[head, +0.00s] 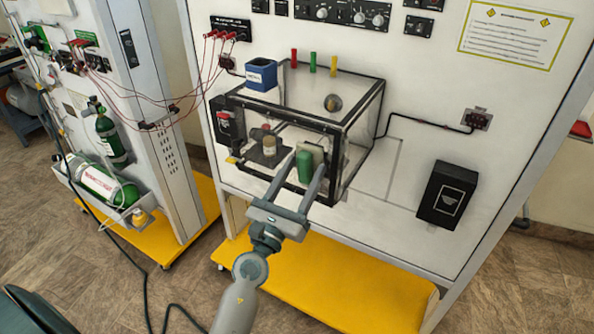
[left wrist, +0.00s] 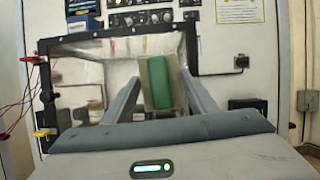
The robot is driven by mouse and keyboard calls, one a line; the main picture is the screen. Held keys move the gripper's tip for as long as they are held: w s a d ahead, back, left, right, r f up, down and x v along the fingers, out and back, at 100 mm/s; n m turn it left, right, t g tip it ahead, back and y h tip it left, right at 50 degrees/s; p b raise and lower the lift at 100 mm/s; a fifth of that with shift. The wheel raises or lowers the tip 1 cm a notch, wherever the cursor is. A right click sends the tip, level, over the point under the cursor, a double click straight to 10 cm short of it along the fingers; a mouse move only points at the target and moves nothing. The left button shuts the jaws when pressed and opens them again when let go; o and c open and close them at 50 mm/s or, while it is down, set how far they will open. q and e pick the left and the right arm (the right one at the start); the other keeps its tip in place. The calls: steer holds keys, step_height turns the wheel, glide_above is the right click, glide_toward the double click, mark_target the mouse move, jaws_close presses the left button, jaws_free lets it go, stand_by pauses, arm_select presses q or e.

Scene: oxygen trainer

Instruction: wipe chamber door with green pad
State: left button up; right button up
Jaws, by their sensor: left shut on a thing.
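The clear chamber (head: 345,112) with a black frame stands against the white panel in the head view. Its front door (head: 290,133) faces me; the door also shows in the left wrist view (left wrist: 75,72). My left gripper (head: 306,170) is shut on the green pad (head: 305,168), with a finger on either side. In the left wrist view the pad (left wrist: 158,82) shows a green strip on a pale block, upright between the fingertips and in front of the door. I cannot tell whether the pad touches the door. My right gripper is not in view.
A blue box (head: 261,76) sits on the chamber top at the left. Small jars (head: 269,145) show inside the chamber. A black box (head: 447,195) is on the panel at right. Red leads (head: 205,62) hang at left. A yellow base (head: 330,285) lies below.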

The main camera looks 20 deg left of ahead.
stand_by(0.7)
arm_select(q)
steer(key=a, duration=0.3)
steer(key=shift+w+a, duration=0.15)
steer(key=shift+a, duration=0.1)
steer(key=shift+a, duration=0.1)
stand_by(0.3)
steer(key=shift+w+a, duration=0.15)
steer(key=shift+a, duration=1.6)
steer(key=shift+w+a+b, duration=0.15)
steer(key=shift+a+b, duration=0.45)
steer(key=shift+a, duration=1.2)
